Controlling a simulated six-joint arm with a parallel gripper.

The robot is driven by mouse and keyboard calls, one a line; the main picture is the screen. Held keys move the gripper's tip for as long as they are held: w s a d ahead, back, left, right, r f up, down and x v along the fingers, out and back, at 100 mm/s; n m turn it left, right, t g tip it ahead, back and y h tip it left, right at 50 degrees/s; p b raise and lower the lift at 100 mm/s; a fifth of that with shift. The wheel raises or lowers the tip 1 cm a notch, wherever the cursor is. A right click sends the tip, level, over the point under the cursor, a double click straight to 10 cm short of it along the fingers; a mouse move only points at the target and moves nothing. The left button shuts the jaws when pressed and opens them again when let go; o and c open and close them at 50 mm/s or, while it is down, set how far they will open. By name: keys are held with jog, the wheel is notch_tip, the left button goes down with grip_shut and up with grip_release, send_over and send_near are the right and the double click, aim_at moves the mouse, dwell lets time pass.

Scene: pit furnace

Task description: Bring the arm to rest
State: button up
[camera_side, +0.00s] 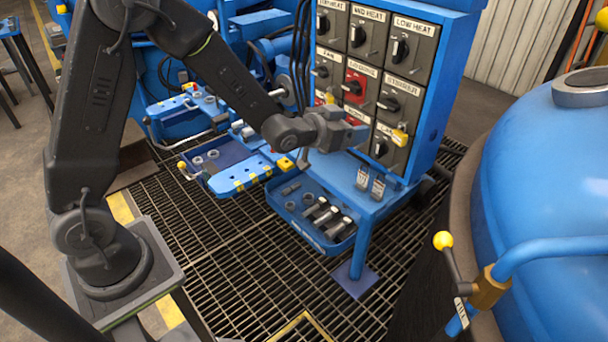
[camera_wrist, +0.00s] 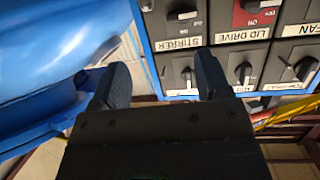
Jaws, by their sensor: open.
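My gripper (camera_side: 350,133) is in front of the lower left part of the switch panel (camera_side: 424,82). In the wrist view its two dark fingers (camera_wrist: 160,80) stand wide apart, with nothing between them. The panel's dark rotary switches show upside down in that view, with labels such as STIRRER, LID DRIVE and FAN. One finger overlaps the panel's lower switches in that picture; I cannot tell whether it touches. My arm is bent and reaches across from the left. In the side view the gripper hides part of the lower left switches.
A yellow padlock (camera_side: 400,136) hangs at the panel's lower right. Two tags (camera_side: 370,183) stand on the blue ledge. A blue tray (camera_side: 333,246) with several parts sits below the gripper. The blue furnace vessel (camera_side: 545,150) and a yellow-knobbed lever (camera_side: 443,241) are at right.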

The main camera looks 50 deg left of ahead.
jog(key=s+a+r+n+g+y, duration=0.1)
jog(key=s+r+g, duration=0.1)
jog(key=s+r, duration=0.35)
jog(key=s+a+r+g+y, duration=0.1)
jog(key=s+r+g, duration=0.2)
jog(key=s, duration=0.5)
jog(key=s+r+g, duration=0.1)
jog(key=s+g, duration=0.3)
jog(key=s, duration=1.3)
jog(key=shift+s+n+g, duration=0.3)
jog(key=shift+s, duration=0.05)
jog(key=shift+r, duration=0.1)
